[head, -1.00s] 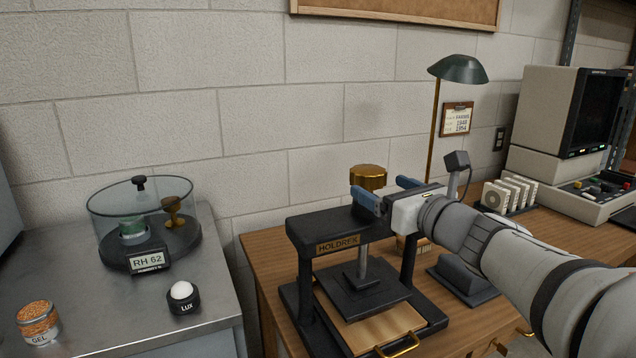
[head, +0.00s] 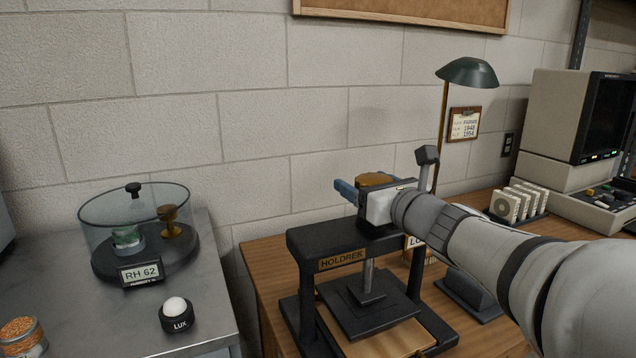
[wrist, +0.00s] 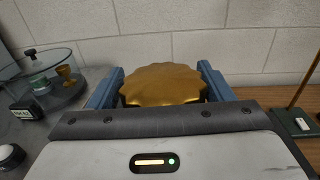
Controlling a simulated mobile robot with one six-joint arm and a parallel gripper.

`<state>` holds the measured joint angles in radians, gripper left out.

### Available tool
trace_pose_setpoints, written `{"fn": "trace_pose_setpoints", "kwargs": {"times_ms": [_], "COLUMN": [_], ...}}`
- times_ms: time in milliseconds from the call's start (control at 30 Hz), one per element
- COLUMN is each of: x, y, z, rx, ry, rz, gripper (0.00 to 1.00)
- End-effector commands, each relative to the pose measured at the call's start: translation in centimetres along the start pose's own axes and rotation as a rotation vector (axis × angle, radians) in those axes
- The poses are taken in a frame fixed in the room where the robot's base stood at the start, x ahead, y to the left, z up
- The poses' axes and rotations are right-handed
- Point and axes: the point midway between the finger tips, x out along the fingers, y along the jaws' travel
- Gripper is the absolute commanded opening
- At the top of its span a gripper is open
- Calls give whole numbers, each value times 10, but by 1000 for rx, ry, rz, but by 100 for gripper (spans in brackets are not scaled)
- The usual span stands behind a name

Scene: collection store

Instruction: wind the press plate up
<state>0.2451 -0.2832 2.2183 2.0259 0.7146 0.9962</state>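The press (head: 325,240), a black frame labelled HOLDREK, stands on the wooden bench. Its dark square press plate (head: 368,318) hangs on a grey spindle (head: 368,278), low over a wooden board (head: 400,340). The scalloped brass knob (wrist: 163,84) sits on top of the press; in the head view the knob (head: 374,180) is partly hidden by my gripper. My gripper (head: 362,190) is level with the knob, its blue fingers (wrist: 163,80) spread on either side. They look very close to its rim, with contact hard to tell. The far finger is mostly hidden in the head view.
A green lamp (head: 467,72) and beige file holder (head: 517,203) stand behind my arm. A dark block (head: 470,295) sits right of the press. On the metal table at left are a glass-covered humidity dish (head: 135,235), a LUX meter (head: 176,316) and a gel jar (head: 22,338).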

Motion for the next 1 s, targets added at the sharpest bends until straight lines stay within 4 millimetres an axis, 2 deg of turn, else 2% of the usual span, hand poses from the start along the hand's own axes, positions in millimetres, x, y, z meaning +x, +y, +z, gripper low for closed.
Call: {"fn": "trace_pose_setpoints", "kwargs": {"times_ms": [67,433,767,1000], "x": [-1,-2,-3,-3], "y": [-2,-4,-6,-5], "z": [0,0,1,2], "rx": [0,0,0,2], "ry": [0,0,1,3], "rz": [-4,-8,33,179], "gripper": [67,37,36,36]}}
